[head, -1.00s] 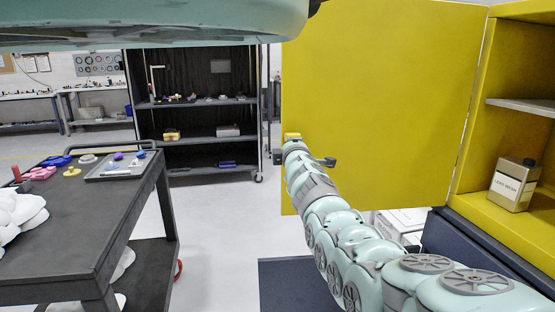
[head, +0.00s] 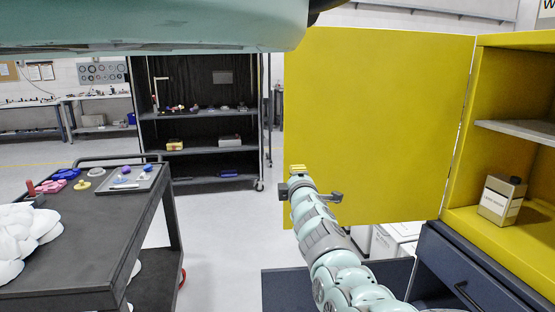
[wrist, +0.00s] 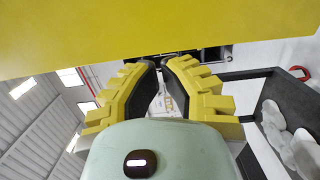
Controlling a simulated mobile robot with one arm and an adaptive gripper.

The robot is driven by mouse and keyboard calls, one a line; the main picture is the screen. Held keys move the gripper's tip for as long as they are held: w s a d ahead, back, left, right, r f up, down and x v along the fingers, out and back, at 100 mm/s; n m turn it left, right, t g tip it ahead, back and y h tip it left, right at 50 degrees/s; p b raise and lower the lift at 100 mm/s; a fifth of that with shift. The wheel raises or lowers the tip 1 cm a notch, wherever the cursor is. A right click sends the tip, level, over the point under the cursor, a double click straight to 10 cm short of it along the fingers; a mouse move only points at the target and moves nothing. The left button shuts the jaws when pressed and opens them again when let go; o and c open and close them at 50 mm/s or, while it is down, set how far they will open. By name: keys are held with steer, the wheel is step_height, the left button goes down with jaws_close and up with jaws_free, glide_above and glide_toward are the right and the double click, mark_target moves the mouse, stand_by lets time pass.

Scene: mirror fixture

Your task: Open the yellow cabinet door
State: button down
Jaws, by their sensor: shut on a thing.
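The yellow cabinet door (head: 380,115) stands swung wide open in the head view, hinged at its right edge to the yellow cabinet (head: 511,85). My gripper (head: 297,168) is at the door's free left edge, low down, mostly hidden behind my wrist. In the wrist view, the door (wrist: 150,30) fills the top. My gripper's yellow fingers with black pads (wrist: 160,66) are close together at the door's lower border there. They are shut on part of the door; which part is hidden.
A dark cart (head: 85,235) with a small tray and parts stands at the left. A dark shelf unit (head: 205,151) stands behind. A jug (head: 502,200) sits inside the cabinet. White boxes (head: 397,240) are below the door. Clear floor lies between cart and door.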

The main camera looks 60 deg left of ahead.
steer(key=p+v, duration=0.5)
steer(key=v, duration=0.1)
steer(key=shift+d, duration=0.15)
